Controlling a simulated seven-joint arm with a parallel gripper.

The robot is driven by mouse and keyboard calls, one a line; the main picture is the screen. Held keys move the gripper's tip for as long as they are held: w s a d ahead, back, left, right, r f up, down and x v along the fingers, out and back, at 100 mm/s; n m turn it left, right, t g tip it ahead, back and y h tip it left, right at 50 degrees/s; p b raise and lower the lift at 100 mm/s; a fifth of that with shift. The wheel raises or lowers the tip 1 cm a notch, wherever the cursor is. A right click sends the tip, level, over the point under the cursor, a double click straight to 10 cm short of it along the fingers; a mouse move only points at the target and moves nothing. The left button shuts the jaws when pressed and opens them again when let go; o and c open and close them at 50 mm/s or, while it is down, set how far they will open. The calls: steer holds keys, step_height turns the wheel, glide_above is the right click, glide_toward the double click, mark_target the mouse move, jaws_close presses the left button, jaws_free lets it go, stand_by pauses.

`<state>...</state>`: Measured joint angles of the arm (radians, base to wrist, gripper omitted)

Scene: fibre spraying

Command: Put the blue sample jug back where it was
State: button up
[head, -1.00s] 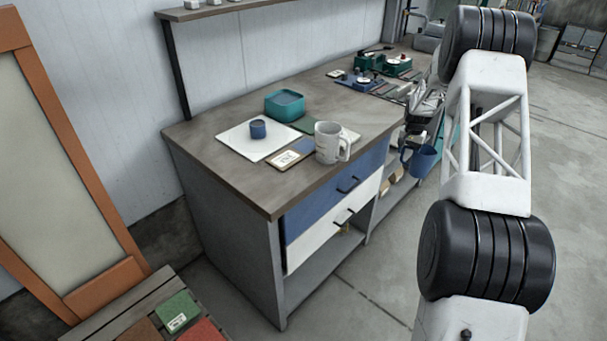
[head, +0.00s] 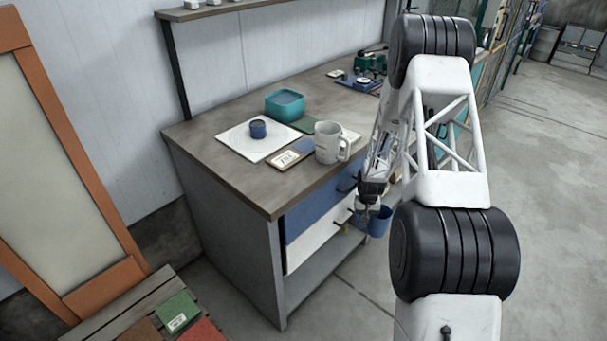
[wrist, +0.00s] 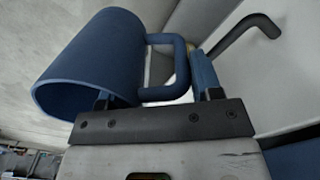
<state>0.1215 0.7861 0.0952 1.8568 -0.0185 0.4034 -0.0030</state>
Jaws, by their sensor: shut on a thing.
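The blue jug (head: 379,222) hangs in my gripper (head: 366,205), beside the front of the workbench and below its top. In the wrist view the jug (wrist: 95,62) lies on its side in the picture, its open rim toward the lower left. My gripper (wrist: 158,90) is shut on the jug's squared handle, with one finger near the jug wall and the other at the far side of the handle. The arm hides part of the bench front in the head view.
Drawers (head: 312,215) face the jug. A dark bar handle (wrist: 240,32) is close in the wrist view.

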steer(key=s+a+f, duration=0.2)
steer(key=s+a, duration=0.1)
steer(key=s, duration=0.2)
steer(key=s+a+r+m, duration=0.1)
steer(key=s+r+m, duration=0.3)
steer(key=r, duration=0.6)
steer(key=s+a+r+m, duration=0.1)
steer(key=s+r+m, duration=0.25)
steer(key=r, duration=0.65)
steer(key=s+a+r, duration=0.2)
steer(key=a+r, duration=0.8)
steer(key=r, duration=0.2)
steer(key=s+a+r, duration=0.2)
steer(key=a+r, duration=0.8)
steer(key=r, duration=0.2)
steer(key=shift+s+a, duration=0.25)
steer(key=shift+a, duration=0.05)
steer(key=shift+f, duration=0.1)
steer(key=w+a+f, duration=0.1)
steer(key=w+a, duration=0.2)
steer(key=w, duration=1.1)
steer(key=shift+w+a+f, duration=0.2)
steer(key=shift+w, duration=0.2)
